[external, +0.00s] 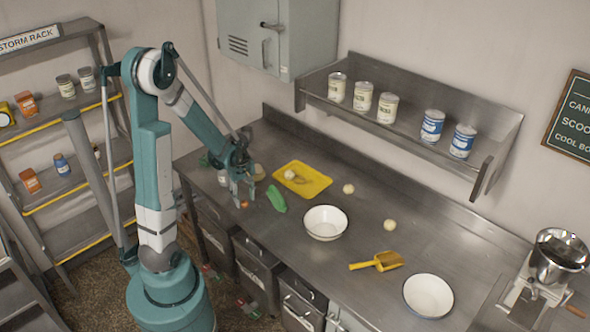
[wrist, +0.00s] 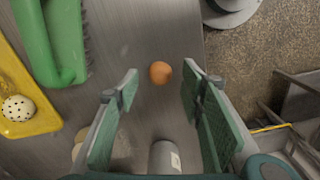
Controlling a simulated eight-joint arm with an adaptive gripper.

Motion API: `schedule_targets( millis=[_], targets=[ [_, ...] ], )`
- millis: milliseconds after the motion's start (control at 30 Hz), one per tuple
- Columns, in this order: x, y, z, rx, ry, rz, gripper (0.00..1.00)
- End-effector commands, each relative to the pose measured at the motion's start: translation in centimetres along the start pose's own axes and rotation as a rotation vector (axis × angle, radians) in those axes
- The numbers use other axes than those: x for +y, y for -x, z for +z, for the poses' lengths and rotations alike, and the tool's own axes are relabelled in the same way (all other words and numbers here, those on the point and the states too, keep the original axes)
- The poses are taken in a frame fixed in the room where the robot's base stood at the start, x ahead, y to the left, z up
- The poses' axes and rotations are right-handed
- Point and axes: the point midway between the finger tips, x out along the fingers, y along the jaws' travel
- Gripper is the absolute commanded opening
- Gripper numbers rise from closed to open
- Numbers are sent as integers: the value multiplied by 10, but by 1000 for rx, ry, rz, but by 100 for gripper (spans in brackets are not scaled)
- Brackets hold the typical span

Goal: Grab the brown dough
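The brown dough is a small orange-brown ball (wrist: 160,72) on the steel counter. In the wrist view it shows between and slightly beyond the fingertips of my gripper (wrist: 161,84). In the external view the dough (external: 244,204) lies near the counter's front edge, just below my gripper (external: 243,194). My gripper is open, its two green-padded fingers spread apart on either side of the ball, with nothing held. I cannot tell the exact height of the fingertips above the counter.
A green tool (external: 276,198) and a yellow tray (external: 318,184) with a speckled pale ball (wrist: 17,108) lie nearby. A grey cylinder (wrist: 165,157) stands by the fingers. White bowls (external: 325,224), a yellow scoop (external: 380,262) and pale balls (external: 390,224) are further right.

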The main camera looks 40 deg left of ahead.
Motion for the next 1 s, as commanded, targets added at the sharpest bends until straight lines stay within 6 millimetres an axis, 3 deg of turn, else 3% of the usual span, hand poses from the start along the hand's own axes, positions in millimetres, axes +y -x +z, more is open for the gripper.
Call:
schedule_targets(
  millis=[333,967,1000],
  targets=[
    [0,-23,0,0,0,0,39],
    [0,-25,0,0,0,0,39],
    [0,-25,0,0,0,0,35]
  ],
)
